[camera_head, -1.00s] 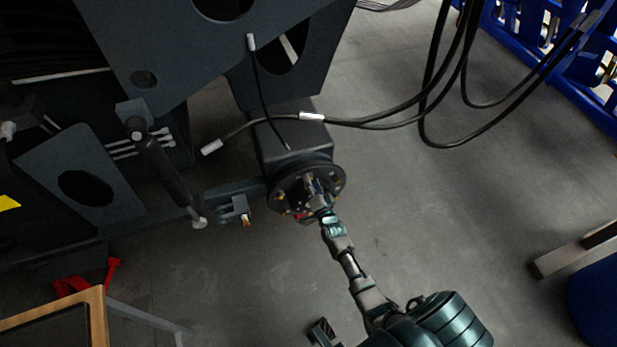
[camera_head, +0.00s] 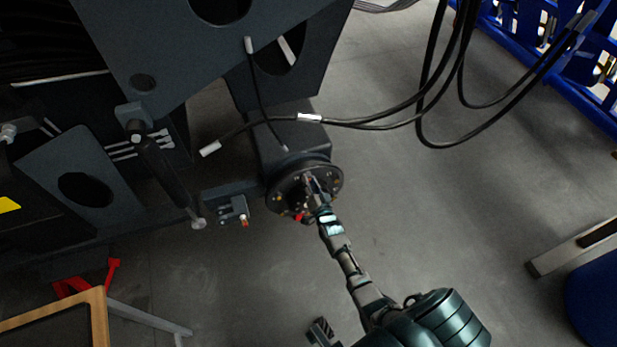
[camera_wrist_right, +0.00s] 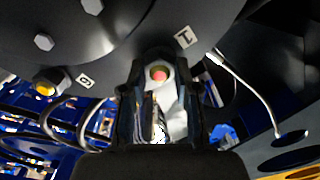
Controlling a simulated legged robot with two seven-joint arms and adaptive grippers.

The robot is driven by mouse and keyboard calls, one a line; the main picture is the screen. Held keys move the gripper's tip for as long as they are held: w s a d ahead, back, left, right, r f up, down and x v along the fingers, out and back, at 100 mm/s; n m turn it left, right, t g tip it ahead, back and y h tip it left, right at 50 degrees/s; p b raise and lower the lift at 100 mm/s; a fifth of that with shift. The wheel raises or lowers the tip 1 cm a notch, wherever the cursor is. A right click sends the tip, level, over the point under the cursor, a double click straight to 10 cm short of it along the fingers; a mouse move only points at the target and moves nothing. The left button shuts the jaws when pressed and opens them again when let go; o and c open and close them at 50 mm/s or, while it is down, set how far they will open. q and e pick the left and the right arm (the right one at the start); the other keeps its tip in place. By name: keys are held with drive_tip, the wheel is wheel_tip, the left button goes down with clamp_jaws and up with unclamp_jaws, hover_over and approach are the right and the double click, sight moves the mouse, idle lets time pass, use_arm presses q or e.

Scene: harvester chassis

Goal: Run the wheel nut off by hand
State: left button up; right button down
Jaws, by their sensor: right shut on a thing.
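The dark round wheel hub (camera_head: 283,197) is at the centre of the head view, with several studs and nuts on its face. My right gripper (camera_head: 309,186) reaches its face from below right. In the right wrist view my right gripper (camera_wrist_right: 160,85) has its two fingers on either side of a wheel nut (camera_wrist_right: 159,73) with a red centre and is shut on it. The nut sits against the hub face beside a plate (camera_wrist_right: 187,37) marked 1. Another nut (camera_wrist_right: 46,84) with a yellow centre sits to the left, apart from the fingers.
Black hoses (camera_head: 380,124) hang above and right of the hub. The dark chassis (camera_head: 170,60) fills the upper left. A wood-edged panel (camera_head: 98,318) stands at lower left, a blue rack (camera_head: 560,75) at upper right. Open floor (camera_head: 450,220) lies right of the hub.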

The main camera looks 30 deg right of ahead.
drive_tip(key=shift+a+n, duration=0.1)
drive_tip(key=shift+n, duration=0.8)
drive_tip(key=shift+f+n, duration=0.1)
drive_tip(key=shift+n, duration=0.3)
drive_tip(key=c, duration=0.8)
unclamp_jaws()
drive_tip(key=shift+s, duration=0.1)
drive_tip(key=shift+c, duration=0.9)
drive_tip(key=shift+p+v, duration=0.75)
drive_tip(key=shift+v, duration=0.35)
